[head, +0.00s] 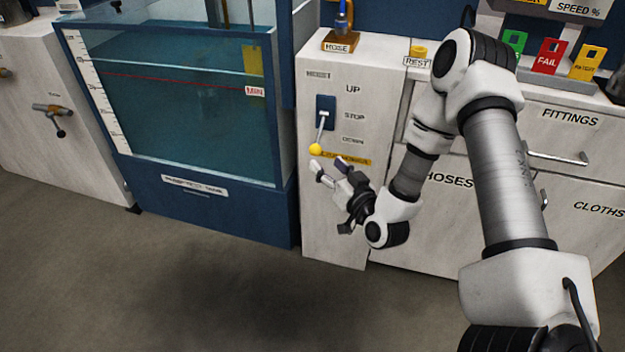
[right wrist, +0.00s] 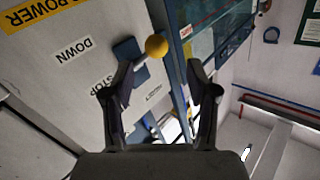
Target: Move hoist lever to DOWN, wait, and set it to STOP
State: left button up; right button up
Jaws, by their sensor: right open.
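The hoist lever is a silver rod with a yellow knob (head: 316,149) on a blue plate (head: 325,106) on the white cabinet. Its rod angles downward and outward, with the knob near the level of the DOWN label (head: 353,140). The STOP label (head: 355,116) is above that. My right gripper (head: 328,164) is open, just below the knob. In the right wrist view the knob (right wrist: 156,46) shows in the gap between the open fingertips (right wrist: 159,70), apparently just beyond them. I cannot tell whether a finger touches the rod. My left gripper is not in view.
A water tank (head: 185,90) with a red MIN line stands left of the lever cabinet. A hose stand (head: 341,42) and a yellow REST piece (head: 418,51) are on top. Drawers with handles (head: 557,157) are at right. The floor in front is clear.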

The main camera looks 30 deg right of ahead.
aim_at(319, 152)
jog(key=shift+d+f, duration=0.15)
jog(key=shift+d, duration=0.05)
jog(key=w, duration=0.2)
jog(key=w+b, duration=0.1)
jog(key=w, duration=0.4)
jog(key=shift+w+d+b, duration=0.35)
jog(key=shift+b, duration=0.05)
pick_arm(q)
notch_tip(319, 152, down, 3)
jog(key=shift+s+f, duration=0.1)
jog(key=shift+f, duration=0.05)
pick_arm(e)
grip_shut()
